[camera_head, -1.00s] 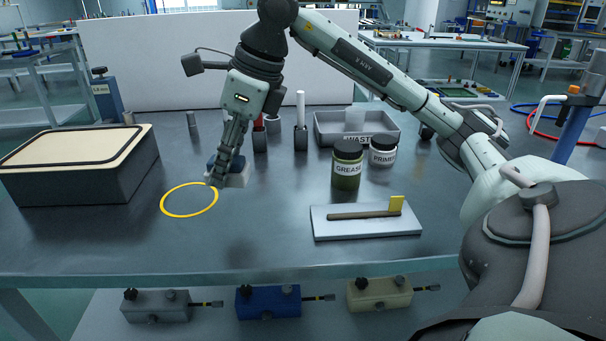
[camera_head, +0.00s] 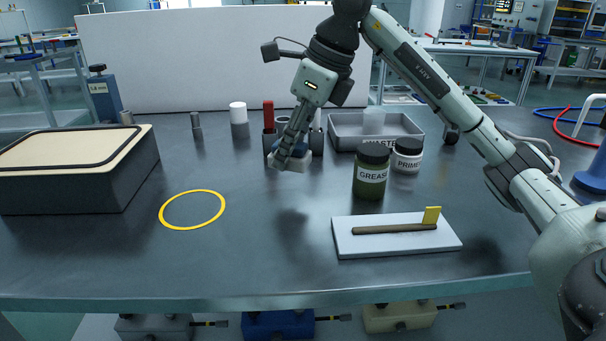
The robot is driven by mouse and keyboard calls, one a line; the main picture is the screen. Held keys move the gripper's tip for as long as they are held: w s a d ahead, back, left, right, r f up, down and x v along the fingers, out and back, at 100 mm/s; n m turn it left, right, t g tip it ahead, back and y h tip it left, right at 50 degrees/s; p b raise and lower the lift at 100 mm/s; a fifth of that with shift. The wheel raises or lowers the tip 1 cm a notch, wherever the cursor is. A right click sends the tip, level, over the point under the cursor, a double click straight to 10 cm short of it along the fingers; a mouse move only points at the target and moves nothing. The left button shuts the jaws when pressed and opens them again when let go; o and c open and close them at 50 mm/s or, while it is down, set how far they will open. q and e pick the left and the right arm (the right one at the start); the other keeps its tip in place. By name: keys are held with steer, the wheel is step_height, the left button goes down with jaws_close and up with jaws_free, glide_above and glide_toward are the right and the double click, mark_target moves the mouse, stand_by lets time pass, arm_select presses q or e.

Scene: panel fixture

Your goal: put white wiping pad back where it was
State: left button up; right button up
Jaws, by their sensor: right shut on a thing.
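The white wiping pad (camera_head: 295,164), with a blue upper part, is in my right gripper (camera_head: 287,153). The gripper is shut on it, and the fingers hide part of it. The pad is above the table, with a dark shadow on the tabletop below it. A yellow ring outline (camera_head: 163,217) lies flat on the table to the left, empty and apart from the pad. My left gripper is not in view.
Upright holders with a red-handled tool (camera_head: 268,115) stand just behind the pad. A grey waste tray (camera_head: 345,138), a grease jar (camera_head: 371,176) and a primer jar (camera_head: 407,158) are to the right. A white board (camera_head: 350,243) carries a brush. A dark box (camera_head: 70,187) stands left.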

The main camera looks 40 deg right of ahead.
mark_target(302, 188)
steer(key=shift+d+f, duration=0.95)
steer(key=shift+d, duration=0.3)
step_height(302, 188, down, 3)
steer(key=shift+f+b, duration=0.2)
steer(key=shift+b, duration=0.2)
steer(key=shift+w+f, duration=0.1)
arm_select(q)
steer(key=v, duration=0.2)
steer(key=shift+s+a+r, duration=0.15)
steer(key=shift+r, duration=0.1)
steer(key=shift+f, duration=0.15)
arm_select(e)
steer(key=shift+f, duration=0.2)
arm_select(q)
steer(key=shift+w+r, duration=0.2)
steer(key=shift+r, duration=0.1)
arm_select(e)
steer(key=o, duration=1.1)
steer(key=shift+r, duration=0.15)
